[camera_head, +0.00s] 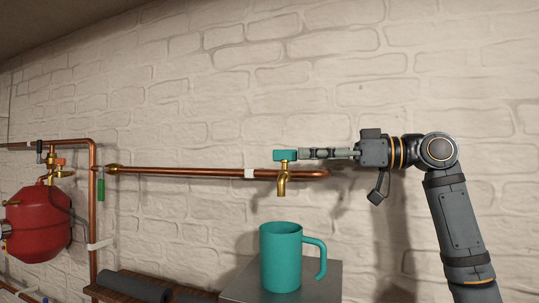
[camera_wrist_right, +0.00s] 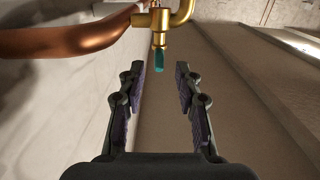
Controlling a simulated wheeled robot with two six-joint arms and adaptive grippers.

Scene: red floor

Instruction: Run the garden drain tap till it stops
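A brass tap (camera_head: 283,182) with a teal lever (camera_head: 285,155) sits on the copper pipe, its spout pointing down. No water stream shows below the spout. My right gripper (camera_head: 301,153) is level with the lever, its fingertips close to the lever's right end. In the right wrist view the gripper (camera_wrist_right: 159,70) is open and empty. The teal lever (camera_wrist_right: 159,61) shows nearly end-on between and just beyond the fingertips, with a gap on both sides. The brass tap body (camera_wrist_right: 160,20) is above it. My left gripper is not in view.
A teal mug (camera_head: 281,262) stands below the spout on a grey block (camera_head: 328,283). The copper pipe (camera_head: 190,171) runs along the white brick wall. At left are a red tank (camera_head: 38,225), a green handle (camera_head: 101,189) and an orange handle (camera_head: 61,162). Dark rolls lie lower left.

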